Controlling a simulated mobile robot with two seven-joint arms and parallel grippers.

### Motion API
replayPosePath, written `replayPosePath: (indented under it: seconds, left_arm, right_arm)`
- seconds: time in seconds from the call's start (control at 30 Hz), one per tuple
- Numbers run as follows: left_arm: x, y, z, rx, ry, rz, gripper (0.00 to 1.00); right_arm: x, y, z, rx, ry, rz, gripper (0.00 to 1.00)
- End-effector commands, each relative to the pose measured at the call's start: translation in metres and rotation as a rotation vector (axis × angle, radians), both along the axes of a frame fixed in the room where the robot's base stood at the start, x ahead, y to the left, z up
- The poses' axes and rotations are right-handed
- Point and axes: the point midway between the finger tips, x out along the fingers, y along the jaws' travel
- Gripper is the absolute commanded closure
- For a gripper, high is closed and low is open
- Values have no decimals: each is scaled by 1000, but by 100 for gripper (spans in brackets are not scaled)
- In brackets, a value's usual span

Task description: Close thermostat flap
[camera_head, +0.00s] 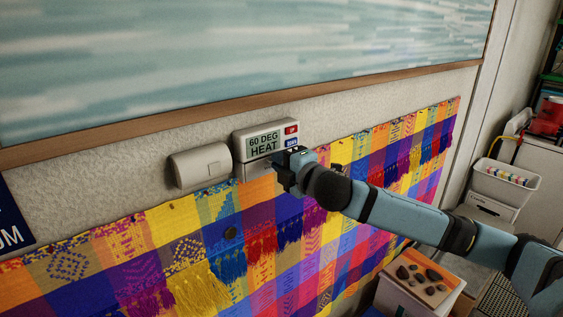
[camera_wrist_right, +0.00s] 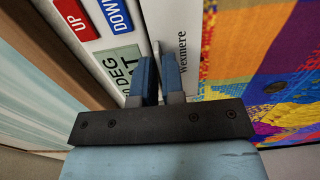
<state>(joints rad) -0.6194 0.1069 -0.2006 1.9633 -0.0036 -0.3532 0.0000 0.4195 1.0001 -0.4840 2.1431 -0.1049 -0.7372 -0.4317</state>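The thermostat (camera_head: 265,140) is a white wall box showing "60 DEG HEAT", with a red and a blue button at its right. Its white flap (camera_head: 252,170) hangs below the display, open, partly hidden by my right gripper (camera_head: 283,168). In the right wrist view, the flap (camera_wrist_right: 185,28) carries the word "Wexmere", and the display (camera_wrist_right: 122,62) and buttons are beside it. The blue fingers of my right gripper (camera_wrist_right: 158,66) are at the flap's hinge side, close together with a narrow gap. Whether they grip the flap's edge is unclear. My left gripper is out of view.
A rounded white wall box (camera_head: 201,166) is left of the thermostat. A colourful woven cloth (camera_head: 290,230) hangs just below, and a framed picture (camera_head: 240,60) is above. A white bin (camera_head: 506,182) and a box with dark stones (camera_head: 420,284) stand at the right.

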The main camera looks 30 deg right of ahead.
Motion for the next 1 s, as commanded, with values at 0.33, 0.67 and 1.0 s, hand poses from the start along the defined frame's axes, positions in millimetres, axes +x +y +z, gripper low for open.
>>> replayPosePath:
  seconds: [0.33, 0.67, 1.0]
  left_arm:
    - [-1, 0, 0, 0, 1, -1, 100]
    - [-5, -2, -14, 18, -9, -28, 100]
    - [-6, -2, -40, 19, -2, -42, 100]
  right_arm:
    - [0, 0, 0, 0, 0, 0, 69]
    - [-41, -4, -5, -5, 1, 1, 69]
    - [-110, -8, -3, -6, 3, 2, 69]
